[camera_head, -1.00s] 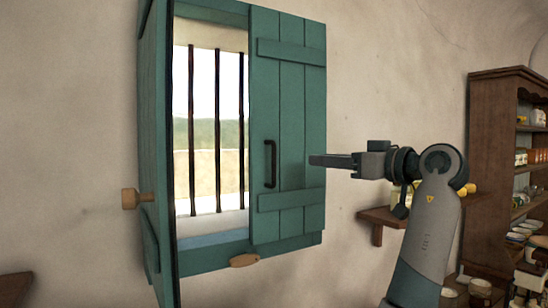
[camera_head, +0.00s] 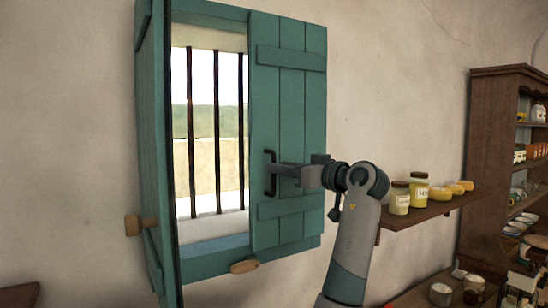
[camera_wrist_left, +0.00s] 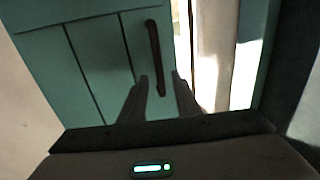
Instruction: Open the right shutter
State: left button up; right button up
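The right shutter (camera_head: 290,110) is a teal plank panel lying closed over the right part of the window. Its dark vertical bar handle (camera_head: 270,185) is near its left edge. My left gripper (camera_head: 274,170) is at the handle, its fingers pointing left. In the left wrist view, the two fingers (camera_wrist_left: 160,85) are apart, and the lower part of the handle (camera_wrist_left: 155,55) appears between the fingertips. I cannot tell whether they touch it. My right gripper is not in view.
The left shutter (camera_head: 153,120) stands swung open, with a wooden knob (camera_head: 133,225) beside it. A wooden turn piece (camera_head: 244,266) is on the lower frame. Dark bars (camera_head: 217,130) cross the opening. A wall shelf (camera_head: 430,210) with jars is right of my arm.

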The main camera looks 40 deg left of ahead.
aim_at(274, 191)
pick_arm(q)
jog(key=shift+w+a+p, duration=0.15)
jog(key=shift+a+p, duration=0.55)
jog(key=shift+a, duration=1.15)
grip_shut()
